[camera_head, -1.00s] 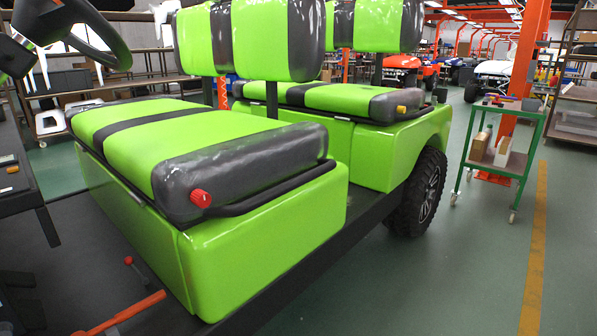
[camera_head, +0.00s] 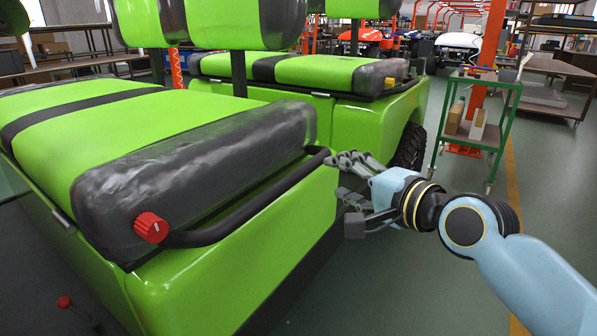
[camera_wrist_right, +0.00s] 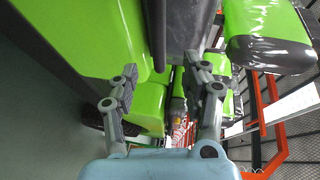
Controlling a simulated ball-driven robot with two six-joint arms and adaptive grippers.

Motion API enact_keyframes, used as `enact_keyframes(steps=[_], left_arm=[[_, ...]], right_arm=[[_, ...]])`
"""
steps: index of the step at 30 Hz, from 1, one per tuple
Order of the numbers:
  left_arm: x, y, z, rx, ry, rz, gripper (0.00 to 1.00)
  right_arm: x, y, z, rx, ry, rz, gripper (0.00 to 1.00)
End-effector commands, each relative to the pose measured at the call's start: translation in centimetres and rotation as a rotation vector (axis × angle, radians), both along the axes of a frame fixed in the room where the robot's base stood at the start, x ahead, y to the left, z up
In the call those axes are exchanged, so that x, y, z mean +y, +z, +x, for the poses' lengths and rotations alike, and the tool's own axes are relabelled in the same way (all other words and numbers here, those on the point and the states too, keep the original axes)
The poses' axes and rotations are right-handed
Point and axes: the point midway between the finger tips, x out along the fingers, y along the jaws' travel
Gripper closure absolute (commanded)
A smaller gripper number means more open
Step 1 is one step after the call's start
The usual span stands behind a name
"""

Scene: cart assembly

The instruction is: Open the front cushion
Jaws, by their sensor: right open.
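The front cushion (camera_head: 110,115) is green with a dark stripe and a dark grey padded side, and lies flat on the green seat base (camera_head: 240,255). A red knob (camera_head: 151,227) sits at the near corner of the dark side, and a black rail (camera_head: 245,205) runs along below it. My right gripper (camera_head: 343,188) is open and empty beside the far end of the rail; contact is unclear. In the right wrist view its spread fingers (camera_wrist_right: 167,75) are below the dark cushion side (camera_wrist_right: 180,25). My left gripper is not in view.
The rear seat cushion (camera_head: 300,72) with a yellow knob (camera_head: 390,82) lies behind. A green trolley (camera_head: 478,105) with boxes stands at the back right. A small red-topped lever (camera_head: 64,302) is at the lower left.

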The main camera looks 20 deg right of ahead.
Motion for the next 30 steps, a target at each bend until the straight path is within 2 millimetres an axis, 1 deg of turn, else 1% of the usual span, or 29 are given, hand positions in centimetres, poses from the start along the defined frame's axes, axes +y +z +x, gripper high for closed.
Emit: enact_keyframes(steps=[1,4,8,12,16,21,29,30], left_arm=[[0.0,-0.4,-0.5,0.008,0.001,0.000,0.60],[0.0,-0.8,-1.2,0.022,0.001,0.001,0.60],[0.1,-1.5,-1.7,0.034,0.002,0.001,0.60],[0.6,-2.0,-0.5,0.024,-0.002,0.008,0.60],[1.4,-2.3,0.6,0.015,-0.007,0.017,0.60],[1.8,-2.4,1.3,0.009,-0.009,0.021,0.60],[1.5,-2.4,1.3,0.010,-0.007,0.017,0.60],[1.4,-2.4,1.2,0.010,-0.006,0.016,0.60]], right_arm=[[0.0,-0.4,0.5,0.002,-0.001,-0.001,0.53],[0.4,-0.7,1.9,0.000,-0.002,0.001,0.53],[1.1,-1.3,4.4,0.001,-0.002,0.001,0.53],[1.8,-1.8,7.0,0.002,-0.003,-0.001,0.53],[2.3,-2.2,8.8,0.003,-0.002,-0.002,0.53],[2.6,-2.2,10.0,0.003,-0.002,-0.004,0.53],[2.6,-2.2,10.1,0.003,-0.002,-0.004,0.53],[2.6,-2.2,10.1,0.003,-0.002,-0.004,0.56]])
